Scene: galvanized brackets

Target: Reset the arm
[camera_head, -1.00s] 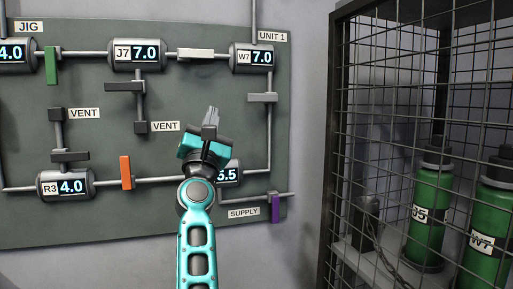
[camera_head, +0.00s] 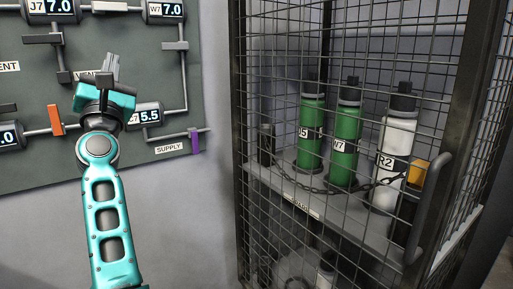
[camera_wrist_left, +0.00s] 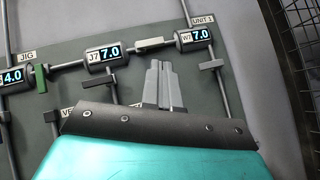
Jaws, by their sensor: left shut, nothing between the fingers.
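My left gripper (camera_head: 112,68) is a teal arm's end with grey fingers, raised in front of the dark green panel (camera_head: 110,170). The fingers are shut and empty, pointing up. In the left wrist view the shut fingers (camera_wrist_left: 162,84) show side by side against the panel (camera_wrist_left: 60,140), between the J7 gauge (camera_wrist_left: 103,54) and the W7 gauge (camera_wrist_left: 194,39), both reading 7.0. I cannot tell from the views how far the fingers are from the panel. My right gripper is not in view.
A wire mesh cage (camera_head: 345,45) stands to the right. Inside are green cylinders (camera_head: 345,150), a white cylinder marked R2 (camera_head: 392,160) and a chain (camera_head: 330,190). The panel carries pipes, an orange handle (camera_head: 55,119) and a purple handle (camera_head: 195,141).

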